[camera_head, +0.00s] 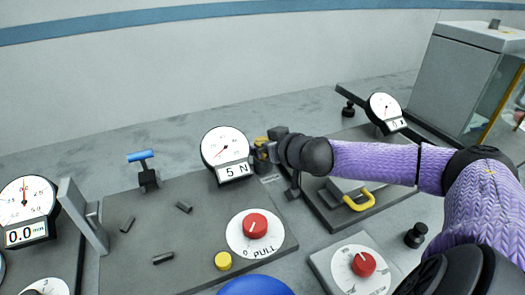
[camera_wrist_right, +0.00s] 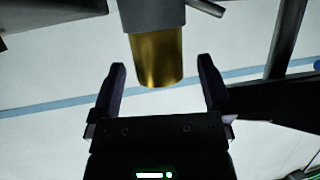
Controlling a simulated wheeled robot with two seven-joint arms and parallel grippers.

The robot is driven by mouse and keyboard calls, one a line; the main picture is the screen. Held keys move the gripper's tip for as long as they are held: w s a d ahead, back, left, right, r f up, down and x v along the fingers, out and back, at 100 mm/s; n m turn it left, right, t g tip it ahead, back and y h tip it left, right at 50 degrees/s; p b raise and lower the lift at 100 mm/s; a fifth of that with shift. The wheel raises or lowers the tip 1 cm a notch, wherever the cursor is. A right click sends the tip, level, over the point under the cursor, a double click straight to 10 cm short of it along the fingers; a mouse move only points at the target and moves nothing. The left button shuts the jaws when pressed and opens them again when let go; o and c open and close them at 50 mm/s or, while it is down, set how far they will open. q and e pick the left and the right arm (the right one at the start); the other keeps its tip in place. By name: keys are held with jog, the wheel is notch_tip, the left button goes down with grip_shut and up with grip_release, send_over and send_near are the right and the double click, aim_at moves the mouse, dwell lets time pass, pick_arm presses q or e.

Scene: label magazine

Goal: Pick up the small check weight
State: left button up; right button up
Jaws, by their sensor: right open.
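My right arm reaches in from the right. My right gripper (camera_head: 262,151) is beside the 5 N dial gauge, at a small brass-coloured piece (camera_head: 261,140). In the right wrist view the open fingers (camera_wrist_right: 162,85) stand on either side of a brass cylinder (camera_wrist_right: 158,60) under a grey collar; I see gaps on both sides. I cannot tell whether this is the check weight. A small black knobbed weight (camera_head: 415,236) stands at the right, away from the gripper. Another dark knobbed piece (camera_head: 348,108) is farther back. My left gripper is not in view.
A yellow handle (camera_head: 360,200) lies below my right forearm. A grey cabinet (camera_head: 460,75) stands back right.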

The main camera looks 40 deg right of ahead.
jog(key=shift+c, duration=0.3)
grip_shut()
